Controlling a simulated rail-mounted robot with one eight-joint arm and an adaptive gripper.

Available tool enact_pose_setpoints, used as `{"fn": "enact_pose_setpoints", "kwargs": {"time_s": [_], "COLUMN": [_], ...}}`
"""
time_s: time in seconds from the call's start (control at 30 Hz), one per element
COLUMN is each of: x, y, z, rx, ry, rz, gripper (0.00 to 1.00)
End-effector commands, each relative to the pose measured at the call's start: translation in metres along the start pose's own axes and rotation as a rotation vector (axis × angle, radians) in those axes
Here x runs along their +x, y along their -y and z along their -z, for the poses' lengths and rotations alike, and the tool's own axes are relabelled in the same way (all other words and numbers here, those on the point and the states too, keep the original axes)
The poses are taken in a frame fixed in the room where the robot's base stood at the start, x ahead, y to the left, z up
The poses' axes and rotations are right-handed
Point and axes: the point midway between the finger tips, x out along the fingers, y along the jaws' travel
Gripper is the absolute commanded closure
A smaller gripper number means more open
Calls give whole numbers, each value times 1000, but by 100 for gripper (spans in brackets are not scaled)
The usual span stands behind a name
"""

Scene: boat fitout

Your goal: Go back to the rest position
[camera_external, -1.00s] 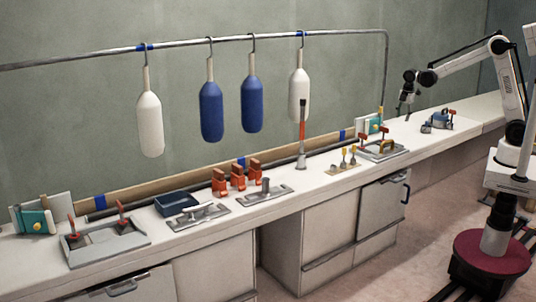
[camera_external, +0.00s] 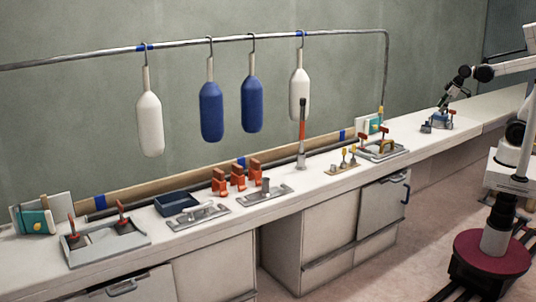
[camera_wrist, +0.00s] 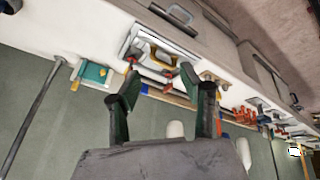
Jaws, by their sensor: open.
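My gripper (camera_external: 443,101) is at the far right end of the long white counter (camera_external: 492,106), near the small blue item (camera_external: 441,118) there; I cannot tell how far above it. In the wrist view my gripper (camera_wrist: 158,82) has its two dark fingers spread apart with nothing between them. Beyond the fingers are a grey tray with a yellow handle (camera_wrist: 165,52) and a teal block (camera_wrist: 95,72).
White and blue fenders (camera_external: 211,110) hang from a rail (camera_external: 215,40) over the counter. Several orange pieces (camera_external: 237,176), a blue bin (camera_external: 176,204) and grey fittings line the counter. A tall red-and-grey upright (camera_external: 302,132) stands mid-counter.

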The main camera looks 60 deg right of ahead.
Motion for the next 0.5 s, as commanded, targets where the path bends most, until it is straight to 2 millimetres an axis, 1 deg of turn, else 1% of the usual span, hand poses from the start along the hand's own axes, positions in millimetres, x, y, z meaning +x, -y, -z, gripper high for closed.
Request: {"fn": "enact_pose_setpoints", "kwargs": {"time_s": [0.03, 0.1, 0.3, 0.4, 0.5], "x": [-4, -8, -14, -15, -15], "y": [4, 10, 23, 28, 31], "z": [-11, -24, -57, -69, -76], "rx": [36, 93, 247, 304, 343], "ry": [-16, -40, -108, -134, -151], "rz": [-6, -13, -26, -28, -28], "gripper": [59, 59, 59, 59, 59]}}
